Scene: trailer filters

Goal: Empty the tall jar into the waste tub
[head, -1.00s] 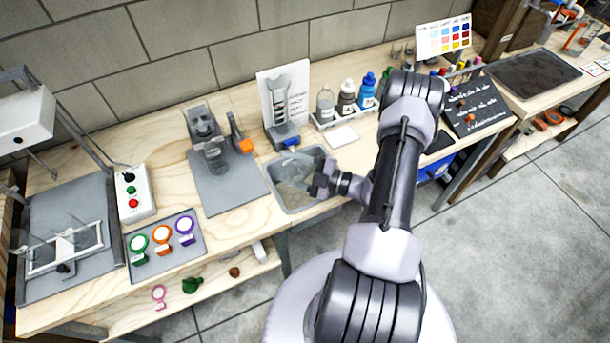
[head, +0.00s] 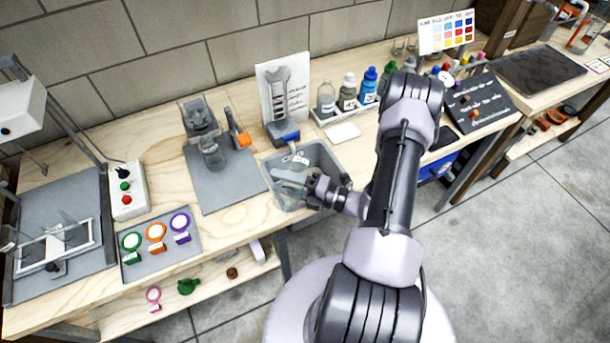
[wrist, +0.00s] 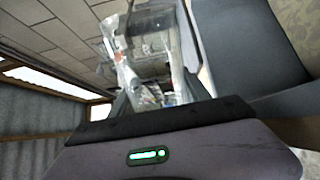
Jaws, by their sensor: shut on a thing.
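My gripper (head: 310,188) is shut on a clear jar (head: 286,188) at the front left of the grey tub (head: 332,158). The jar looks tilted, but its exact angle and whether anything is left inside are hard to tell. In the wrist view the clear jar (wrist: 150,50) rises between the fingers, with a grey surface, probably the tub wall, to its right. Part of the tub's inside is hidden behind the jar and gripper.
Another clear vessel (head: 212,158) stands on a grey mat (head: 222,186) left of the tub. A tray with coloured rings (head: 160,250) lies at left.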

